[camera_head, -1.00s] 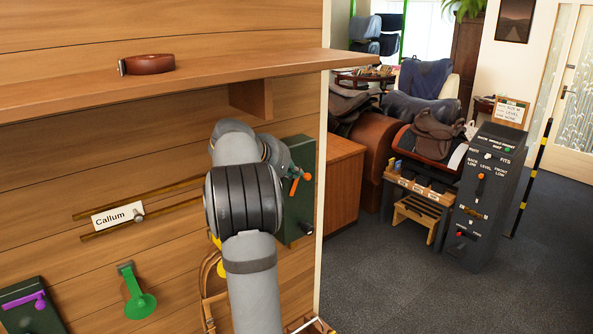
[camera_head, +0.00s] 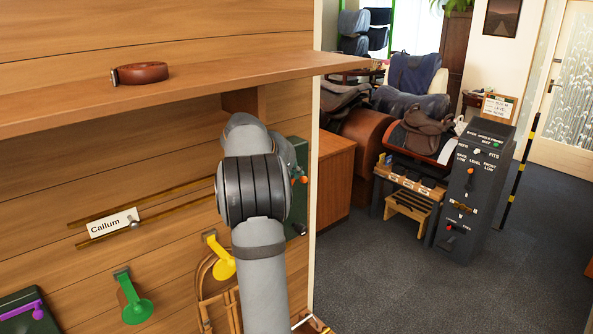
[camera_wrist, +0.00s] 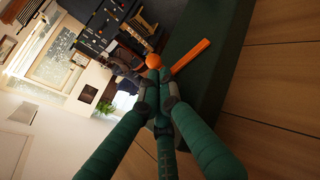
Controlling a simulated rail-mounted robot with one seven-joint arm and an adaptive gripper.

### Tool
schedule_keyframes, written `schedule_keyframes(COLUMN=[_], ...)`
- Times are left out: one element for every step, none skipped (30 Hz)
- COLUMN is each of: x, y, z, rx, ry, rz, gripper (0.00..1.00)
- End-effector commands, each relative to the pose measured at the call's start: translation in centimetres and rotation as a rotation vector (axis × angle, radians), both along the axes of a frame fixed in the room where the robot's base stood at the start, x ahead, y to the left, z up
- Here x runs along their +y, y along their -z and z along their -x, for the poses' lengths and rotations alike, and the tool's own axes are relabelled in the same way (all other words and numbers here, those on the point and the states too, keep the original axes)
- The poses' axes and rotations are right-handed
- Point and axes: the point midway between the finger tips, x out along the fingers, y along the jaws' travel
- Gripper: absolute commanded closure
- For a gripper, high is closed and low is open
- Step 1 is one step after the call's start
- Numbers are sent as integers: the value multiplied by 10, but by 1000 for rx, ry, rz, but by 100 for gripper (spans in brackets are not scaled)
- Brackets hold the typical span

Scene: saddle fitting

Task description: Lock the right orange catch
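The right orange catch is on a dark green plate (camera_head: 298,218) at the right end of the plank wall, partly hidden behind my arm in the head view. Its orange parts (camera_head: 304,180) show as small spots there. In the wrist view the catch has a round orange knob (camera_wrist: 153,61) and a straight orange bar (camera_wrist: 190,59), apart from each other. My gripper (camera_wrist: 160,76) has dark green fingers that come together, with their tips right at the knob. Whether they touch it is unclear. The bar lies just right of the tips. In the head view my gripper is hidden behind the arm.
A shelf (camera_head: 180,88) with a coiled brown strap (camera_head: 140,73) juts out above my arm. Left of it are a yellow catch (camera_head: 221,262), a green catch (camera_head: 135,305), a purple catch (camera_head: 25,311) and a "Callum" name card (camera_head: 112,222) on rails.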

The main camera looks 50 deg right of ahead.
Motion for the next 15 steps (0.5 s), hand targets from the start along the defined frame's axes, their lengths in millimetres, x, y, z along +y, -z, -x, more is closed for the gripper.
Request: schedule_keyframes(x=[-4, -6, -9, -11, -13, -16, -18, -20, -23, -25, -27, -29, -31, -32, -34], y=[2, 3, 4, 5, 7, 8, 9, 9, 11, 12, 13, 15, 16, 18, 19], z=[1, 1, 1, 2, 2, 2, 3, 3, 4, 4, 5, 5, 5, 5, 6], rx=[0, -1, -1, -1, -1, 0, 0, 0, -1, -2, -1, -1, -1, -1, -1], ry=[1, 1, 1, 1, 1, 0, 0, 0, 1, 1, 1, 1, 1, 1, 1], rz=[0, 1, 1, 1, 1, 1, 1, 1, 1, 1, 1, 1, 1, 1, 0], gripper=[100, 100, 100, 100, 100, 100, 100, 100, 100, 100, 100, 100, 100, 100, 100])
